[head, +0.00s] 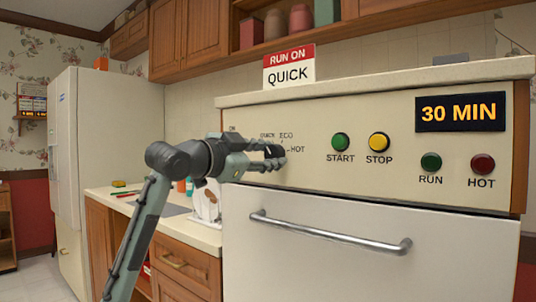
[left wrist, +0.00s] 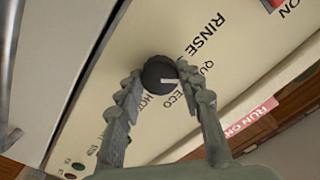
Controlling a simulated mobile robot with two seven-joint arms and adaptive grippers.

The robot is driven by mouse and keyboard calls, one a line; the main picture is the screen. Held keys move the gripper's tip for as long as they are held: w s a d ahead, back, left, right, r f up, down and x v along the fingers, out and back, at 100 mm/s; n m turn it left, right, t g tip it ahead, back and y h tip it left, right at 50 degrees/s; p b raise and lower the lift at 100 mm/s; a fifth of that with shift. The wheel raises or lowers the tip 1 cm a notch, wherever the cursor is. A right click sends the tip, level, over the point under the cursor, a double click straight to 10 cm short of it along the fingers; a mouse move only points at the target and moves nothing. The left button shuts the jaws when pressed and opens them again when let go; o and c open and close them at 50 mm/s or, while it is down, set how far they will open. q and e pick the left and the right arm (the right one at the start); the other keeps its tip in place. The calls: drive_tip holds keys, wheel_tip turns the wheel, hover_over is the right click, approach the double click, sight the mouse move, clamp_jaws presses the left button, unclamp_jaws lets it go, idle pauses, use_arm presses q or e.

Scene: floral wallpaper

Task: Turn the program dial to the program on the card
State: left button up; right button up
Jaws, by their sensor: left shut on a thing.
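The card (head: 289,68) stands on top of the machine and reads RUN ON QUICK; it also shows in the left wrist view (left wrist: 252,118). The black program dial (left wrist: 158,72) sits on the cream front panel, with a white pointer line. The line points right in the left wrist view, near the label beginning QU, which a finger partly covers. ECO, HOT and RINSE labels are around it. My left gripper (head: 273,157) is shut on the dial, one finger on each side (left wrist: 159,71). In the head view its fingers largely hide the dial. My right gripper is not in view.
The panel has a green START button (head: 340,142), a yellow STOP button (head: 379,142), RUN (head: 431,162) and HOT (head: 482,163) lamps, and a display (head: 460,112) reading 30 MIN. A door handle (head: 330,232) juts out below. A counter (head: 150,205) and fridge stand left.

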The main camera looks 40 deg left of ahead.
use_arm(q)
drive_tip(key=shift+m, duration=0.9)
drive_tip(key=o, duration=1.2)
drive_tip(key=shift+c, duration=0.2)
drive_tip(key=shift+s, duration=0.1)
drive_tip(key=s, duration=1.1)
drive_tip(key=shift+s+a, duration=0.4)
drive_tip(key=shift+a, duration=0.05)
